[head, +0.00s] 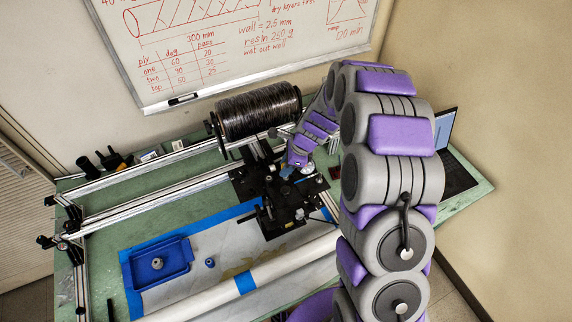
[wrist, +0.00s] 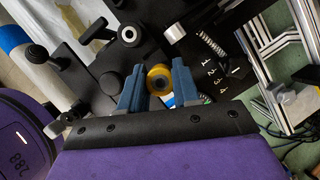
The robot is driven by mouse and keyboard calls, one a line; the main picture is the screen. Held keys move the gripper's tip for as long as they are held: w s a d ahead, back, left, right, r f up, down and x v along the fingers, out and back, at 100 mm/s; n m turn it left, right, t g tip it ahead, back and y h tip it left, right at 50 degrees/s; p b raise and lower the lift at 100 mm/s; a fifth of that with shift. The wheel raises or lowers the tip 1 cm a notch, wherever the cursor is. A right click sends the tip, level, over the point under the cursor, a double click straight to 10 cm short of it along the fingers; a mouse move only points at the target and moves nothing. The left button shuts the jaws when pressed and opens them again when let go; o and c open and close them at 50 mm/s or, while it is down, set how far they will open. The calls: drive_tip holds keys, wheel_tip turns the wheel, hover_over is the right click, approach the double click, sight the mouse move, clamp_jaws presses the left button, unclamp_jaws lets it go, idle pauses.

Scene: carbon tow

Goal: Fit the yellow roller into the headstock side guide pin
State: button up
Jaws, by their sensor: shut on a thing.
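My gripper (wrist: 158,78) is shut on the yellow roller (wrist: 158,70), a yellow ring with a grey centre, held between two blue fingers. In the head view my gripper (head: 289,172) is over the black carriage plate (head: 283,222), and the roller is too small to tell there. In the wrist view the carriage carries a black roller with a pale centre (wrist: 130,35), a silver cylinder (wrist: 173,32), a spring (wrist: 212,43) and black knobs. I cannot tell which part is the headstock side guide pin, or whether the roller touches one.
A large black carbon spool (head: 258,110) stands behind the carriage. Aluminium rails (head: 150,195) cross the green bench. A blue tray (head: 160,265) with a small metal part and a small blue part (head: 210,262) lie at front left. A laptop (head: 455,165) is at the right.

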drive_tip(key=shift+f, duration=1.65)
drive_tip(key=o, duration=1.1)
drive_tip(key=w+v, duration=0.1)
drive_tip(key=v, duration=1.6)
drive_tip(key=shift+s+r, duration=0.2)
drive_tip(key=shift+s, duration=0.2)
drive_tip(key=s+d+f+n+g+h+b, duration=0.1)
drive_tip(key=s+n+b, duration=0.5)
drive_tip(key=s, duration=1.2)
drive_tip(key=s+d+f+n+g+h+b, duration=0.1)
drive_tip(key=s+d+f+n+h+b, duration=0.2)
drive_tip(key=s+n+b, duration=0.4)
drive_tip(key=s+n, duration=0.5)
drive_tip(key=s, duration=0.7)
drive_tip(key=shift+d+n, duration=0.3)
drive_tip(key=shift+n, duration=0.1)
